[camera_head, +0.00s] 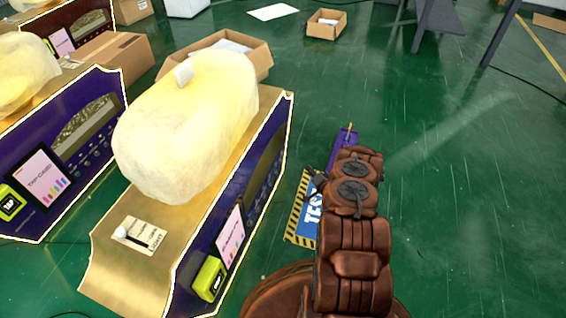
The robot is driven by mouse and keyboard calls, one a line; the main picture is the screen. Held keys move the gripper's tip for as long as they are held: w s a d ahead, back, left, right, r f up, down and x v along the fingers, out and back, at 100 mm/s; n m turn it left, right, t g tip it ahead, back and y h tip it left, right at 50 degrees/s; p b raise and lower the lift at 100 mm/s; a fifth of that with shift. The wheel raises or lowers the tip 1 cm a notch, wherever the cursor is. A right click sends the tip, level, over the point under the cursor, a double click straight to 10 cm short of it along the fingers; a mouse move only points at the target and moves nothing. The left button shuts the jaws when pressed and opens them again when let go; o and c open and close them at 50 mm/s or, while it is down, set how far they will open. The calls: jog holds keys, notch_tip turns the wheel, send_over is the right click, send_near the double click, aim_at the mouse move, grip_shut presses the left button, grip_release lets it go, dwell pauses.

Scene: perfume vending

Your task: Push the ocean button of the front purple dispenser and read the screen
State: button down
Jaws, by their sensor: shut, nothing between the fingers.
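The front purple dispenser (185,245) stands at the lower middle, with a gold top and a purple face turned right, seen at a steep slant. Its face bears a lit screen (230,236), a yellow-green card reader (209,278) and a dark window (265,167). The small buttons lie near the window and screen; their labels, including ocean, are too small to read. The screen's text is unreadable from here. My copper-coloured arm reaches up right of the dispenser.
A large pale yellow bag-like lump (185,125) sits on the front dispenser. A blue sign with striped edging (304,210) lies beside my arm. Cardboard boxes (326,24) stand behind. Green floor is clear to the right.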

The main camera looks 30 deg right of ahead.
aim_at(282, 162)
jog(key=shift+a, duration=0.1)
jog(key=w+a+b, duration=0.3)
jog(key=w+a, duration=0.2)
jog(key=w, duration=0.2)
jog(key=shift+a+b, duration=0.15)
jog(key=shift+b, duration=0.2)
jog(key=shift+a, duration=0.15)
dwell(1.6)
jog(key=shift+w+a, duration=0.2)
jog(key=shift+w, duration=0.1)
jog(key=shift+w+a, duration=0.25)
jog(key=shift+w, duration=0.05)
dwell(0.9)
jog(key=shift+s+d, duration=0.1)
dwell(0.3)
jog(key=shift+s+d, duration=0.45)
jog(key=shift+s, duration=0.1)
